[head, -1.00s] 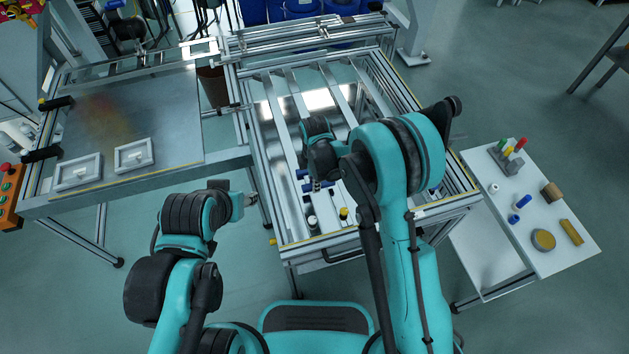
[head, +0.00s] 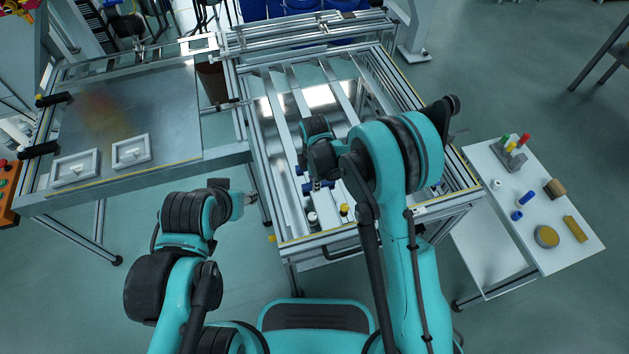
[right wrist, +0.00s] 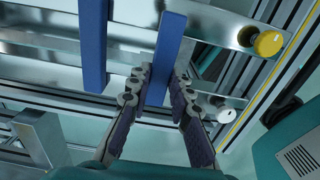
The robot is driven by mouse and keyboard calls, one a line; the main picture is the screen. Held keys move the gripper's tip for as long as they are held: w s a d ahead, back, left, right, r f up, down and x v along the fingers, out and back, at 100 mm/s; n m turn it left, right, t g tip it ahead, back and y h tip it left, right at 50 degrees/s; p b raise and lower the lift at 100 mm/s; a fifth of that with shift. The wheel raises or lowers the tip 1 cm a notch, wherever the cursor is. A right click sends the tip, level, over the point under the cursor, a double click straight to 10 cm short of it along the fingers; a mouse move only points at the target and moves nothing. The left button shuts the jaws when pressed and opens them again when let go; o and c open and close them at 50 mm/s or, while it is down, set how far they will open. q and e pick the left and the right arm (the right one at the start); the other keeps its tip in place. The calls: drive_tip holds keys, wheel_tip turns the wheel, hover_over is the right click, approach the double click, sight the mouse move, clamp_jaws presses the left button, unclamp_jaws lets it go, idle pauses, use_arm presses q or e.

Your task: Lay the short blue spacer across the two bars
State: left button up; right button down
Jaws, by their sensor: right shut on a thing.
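My right gripper (right wrist: 160,92) is shut on a blue spacer (right wrist: 165,55), which also shows in the head view (head: 328,185). The spacer lies crosswise over the metal bars (right wrist: 42,76). I cannot tell whether it touches them or hangs just above. A second blue spacer (right wrist: 93,40) lies across the bars, parallel to the held one and farther from me; only a bit shows in the head view (head: 299,170), the rest behind my right arm. My left gripper (head: 251,198) is by the frame's left edge; its fingers are too small to read.
A yellow knob (right wrist: 269,42) and a white knob (right wrist: 204,112) stand at the near end of the panel frame. A white side table (head: 560,255) with small parts is at right. A metal bench (head: 180,130) with two white frames is at left.

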drive_tip(key=shift+f, duration=0.2)
drive_tip(key=c, duration=1.3)
unclamp_jaws()
drive_tip(key=shift+r, duration=0.1)
wheel_tip(320, 180, up, 12)
drive_tip(key=s+d+r+m+t, duration=0.2)
drive_tip(key=s+d+r+m, duration=0.25)
drive_tip(key=d+r, duration=0.2)
drive_tip(key=s+d+r+m+t, duration=0.2)
drive_tip(key=s+d+m, duration=0.4)
drive_tip(key=s+m, duration=0.1)
drive_tip(key=s+d+r+m+t, duration=0.2)
drive_tip(key=s+d+m, duration=0.4)
drive_tip(key=m, duration=0.4)
drive_tip(key=shift+s+d+r+t, duration=0.25)
drive_tip(key=shift+s+d+t, duration=0.05)
drive_tip(key=shift+s+t, duration=0.3)
